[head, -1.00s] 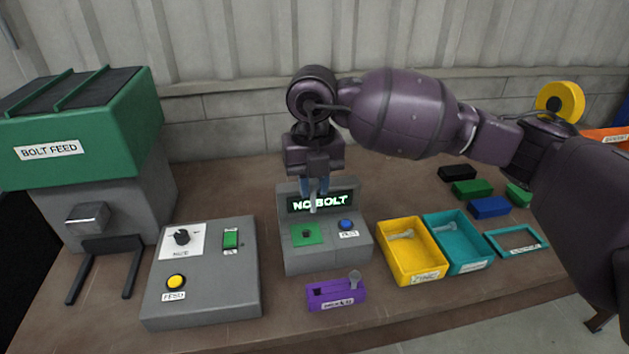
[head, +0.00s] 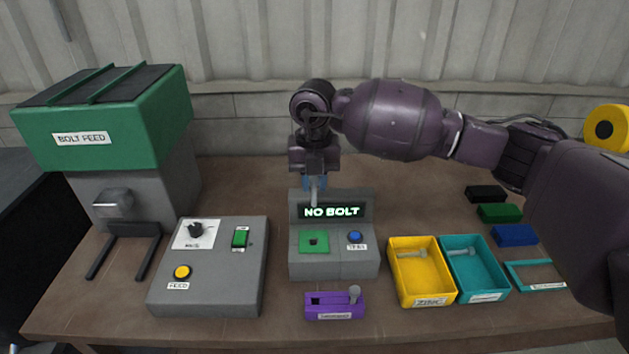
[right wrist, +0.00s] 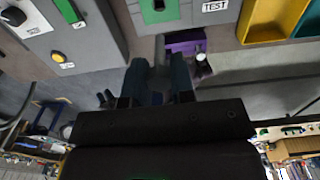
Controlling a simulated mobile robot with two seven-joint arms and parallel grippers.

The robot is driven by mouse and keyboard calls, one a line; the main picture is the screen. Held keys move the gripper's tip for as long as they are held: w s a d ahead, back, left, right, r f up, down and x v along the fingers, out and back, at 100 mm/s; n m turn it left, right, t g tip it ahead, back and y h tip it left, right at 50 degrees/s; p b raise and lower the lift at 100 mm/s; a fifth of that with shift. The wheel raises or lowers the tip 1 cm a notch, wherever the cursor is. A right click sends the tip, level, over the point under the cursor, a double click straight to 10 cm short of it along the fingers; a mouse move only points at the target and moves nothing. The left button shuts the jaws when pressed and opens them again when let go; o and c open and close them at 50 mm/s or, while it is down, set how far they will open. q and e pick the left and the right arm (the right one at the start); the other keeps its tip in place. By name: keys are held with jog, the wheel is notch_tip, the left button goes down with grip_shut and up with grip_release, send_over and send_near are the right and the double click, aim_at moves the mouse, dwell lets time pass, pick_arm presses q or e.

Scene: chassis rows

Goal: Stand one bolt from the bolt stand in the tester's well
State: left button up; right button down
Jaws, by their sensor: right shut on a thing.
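My right gripper (head: 315,182) is shut on a grey bolt (head: 314,194), which hangs upright in front of the top left of the tester's display. The bolt (right wrist: 160,48) also shows between the fingers in the right wrist view. The grey tester (head: 361,264) shows "NO BOLT" and has a green plate (head: 304,247) with a dark well (head: 314,241) in it, empty and apart from the bolt. My left gripper is out of view.
A blue TEST button (head: 355,237) sits right of the well. A grey feed control box (head: 215,282) is at the left. Yellow (head: 408,293) and teal (head: 492,290) bins, each with a bolt, are at the right. The bolt feed (head: 120,115) stands at the back left.

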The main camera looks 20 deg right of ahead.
aim_at(314, 206)
jog(key=shift+a+f+b, duration=0.1)
jog(key=shift+f+b, duration=0.3)
jog(key=shift+f, duration=0.3)
jog(key=shift+f+b, duration=1.25)
jog(key=shift+f, duration=1.1)
jog(key=shift+f+b, duration=0.6)
jog(key=shift+f, duration=1.55)
